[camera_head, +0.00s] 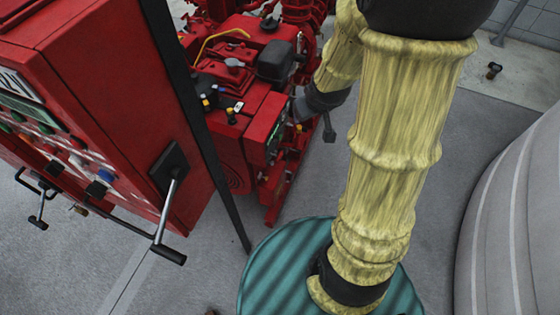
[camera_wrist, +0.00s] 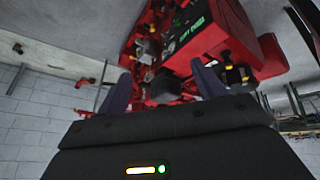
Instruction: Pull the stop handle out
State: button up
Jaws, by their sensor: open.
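The red pumpset (camera_head: 255,120) stands at the upper middle of the head view, with several small knobs and caps on top. I cannot tell which part is the stop handle. My gripper (camera_head: 297,106) is at the pumpset's right side, by its small dark panel, partly hidden by my yellow-sleeved arm. In the wrist view my gripper (camera_wrist: 163,88) is open, its two dark fingers wide apart with nothing held. The pumpset (camera_wrist: 215,45) fills the space beyond the fingers. A yellow part (camera_wrist: 236,75) shows beside the right finger.
A red control cabinet (camera_head: 95,90) stands at the left, with a black-gripped lever (camera_head: 170,225) sticking out. A dark post (camera_head: 195,110) runs between cabinet and pumpset. A large pale rounded body (camera_head: 520,215) is at the right. Grey floor (camera_head: 445,125) is clear behind my arm.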

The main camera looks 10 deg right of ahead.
aim_at(279, 155)
jog(key=w+d+f+n+t+y+b, duration=0.1)
jog(key=w+d+f+n+y+b, duration=0.15)
jog(key=f, duration=0.45)
jog(key=w+d+f+n+t+y+b, duration=0.1)
jog(key=w+d+f+t+b, duration=0.1)
jog(key=w+f+b, duration=0.3)
jog(key=w+d+f+n+t+y+b, duration=0.1)
jog(key=w+d+f+n+b, duration=0.15)
jog(key=f, duration=0.55)
jog(key=s+f+n+y+b, duration=0.2)
jog(key=s+f+y+b, duration=0.7)
jog(key=f, duration=0.5)
jog(key=shift+s+d+f+n+t+y+b, duration=0.15)
jog(key=shift+s+d+n+t+y+b, duration=0.2)
jog(key=shift+y+b, duration=0.5)
jog(key=b+x, duration=0.1)
jog(key=x, duration=1.6)
jog(key=shift+w+a+b, duration=0.15)
jog(key=shift+a+b, duration=0.15)
jog(key=shift+b, duration=0.1)
